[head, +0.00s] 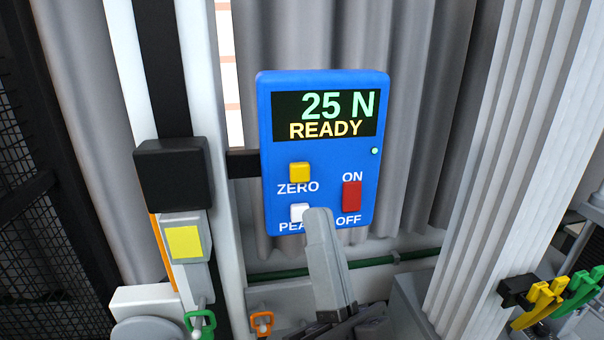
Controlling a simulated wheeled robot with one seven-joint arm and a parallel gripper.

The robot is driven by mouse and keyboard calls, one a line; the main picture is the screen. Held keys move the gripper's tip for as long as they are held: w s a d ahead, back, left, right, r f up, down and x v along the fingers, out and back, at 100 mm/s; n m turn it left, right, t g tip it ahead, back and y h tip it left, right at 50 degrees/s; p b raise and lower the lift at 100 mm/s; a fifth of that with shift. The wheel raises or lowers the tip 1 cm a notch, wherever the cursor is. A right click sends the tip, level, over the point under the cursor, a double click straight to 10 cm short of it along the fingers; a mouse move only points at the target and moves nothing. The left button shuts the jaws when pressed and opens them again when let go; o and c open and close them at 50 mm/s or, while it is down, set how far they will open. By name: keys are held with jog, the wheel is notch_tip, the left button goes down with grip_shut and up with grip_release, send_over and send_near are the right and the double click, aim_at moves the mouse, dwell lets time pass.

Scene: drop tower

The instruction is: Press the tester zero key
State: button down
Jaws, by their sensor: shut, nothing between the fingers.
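The tester (275,130) is an upright blue box with a dark display (324,116) reading "25 N READY". Its zero key (300,172) is a yellow square button on the left, above the label "ZERO". A white peak key (299,212) sits below it, and a red on/off switch (351,196) is to the right. My gripper (319,214) is shut and empty. Its tip overlaps the lower part of the tester in the picture, just right of the white key and below the zero key, hiding part of the "PEAK" label. I cannot tell whether it touches the panel.
A black block (172,172) and a grey box with a yellow square (184,242) are on the column at left. A ribbed white column (500,170) stands at right, with yellow clips (540,303) near it. Grey curtains (430,100) hang behind the tester.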

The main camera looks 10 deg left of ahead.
aim_at(305, 192)
jog(key=shift+w+a+b, duration=0.2)
jog(key=shift+w+a, duration=0.15)
jog(key=shift+w, duration=0.85)
jog(key=shift+w+a+b, duration=0.2)
jog(key=shift+w+a, duration=0.15)
jog(key=shift+w, duration=0.85)
jog(key=shift+w+a+b, duration=0.2)
jog(key=shift+w+a, duration=0.15)
jog(key=shift+w, duration=0.85)
jog(key=shift+w, duration=0.1)
jog(key=shift+w+a, duration=0.1)
jog(key=shift+w, duration=0.2)
jog(key=shift+w+a, duration=0.15)
jog(key=shift+w, duration=0.35)
jog(key=shift+s, duration=0.15)
jog(key=shift+s+d, duration=0.25)
jog(key=shift+s, duration=0.55)
jog(key=shift+s+d+p, duration=0.2)
jog(key=shift+s+d, duration=0.05)
jog(key=shift+s, duration=0.55)
jog(key=shift+s+d+p, duration=0.2)
jog(key=shift+s+p, duration=0.05)
jog(key=shift+s, duration=0.55)
jog(key=shift+s+d+p, duration=0.2)
jog(key=shift+s+d, duration=0.05)
jog(key=shift+s, duration=0.55)
